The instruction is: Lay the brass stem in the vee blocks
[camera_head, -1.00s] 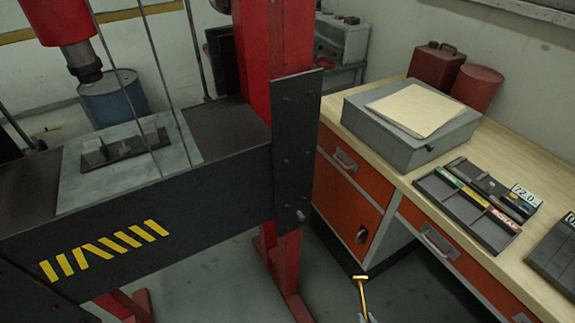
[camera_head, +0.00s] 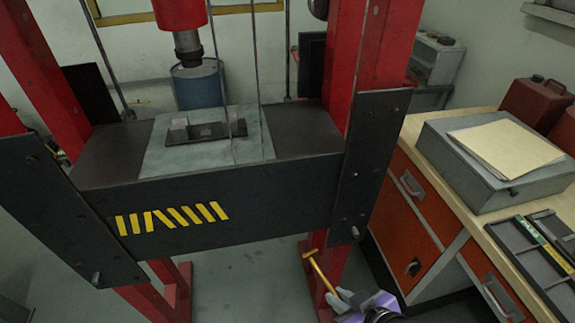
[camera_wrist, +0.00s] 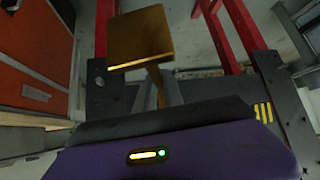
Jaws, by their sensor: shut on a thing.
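The brass stem (camera_head: 320,271) is held by my gripper (camera_head: 345,299) at the lower middle of the head view, tilted, with its wider head at the upper end. In the wrist view the stem's square brass head (camera_wrist: 140,38) is close to the camera, with its shaft running down behind the dark jaw edge. My gripper is shut on the stem. The vee blocks (camera_head: 205,131) stand on a dark base on the pale plate of the press bed, up and to the left of my gripper. The stem is well apart from them. Their grooves are too small to make out.
The red press frame (camera_head: 345,70) has uprights on both sides of the bed, thin rods hanging in front, and a ram (camera_head: 187,44) above the plate. A workbench with orange drawers (camera_head: 415,220) stands at the right. Open floor lies below the bed.

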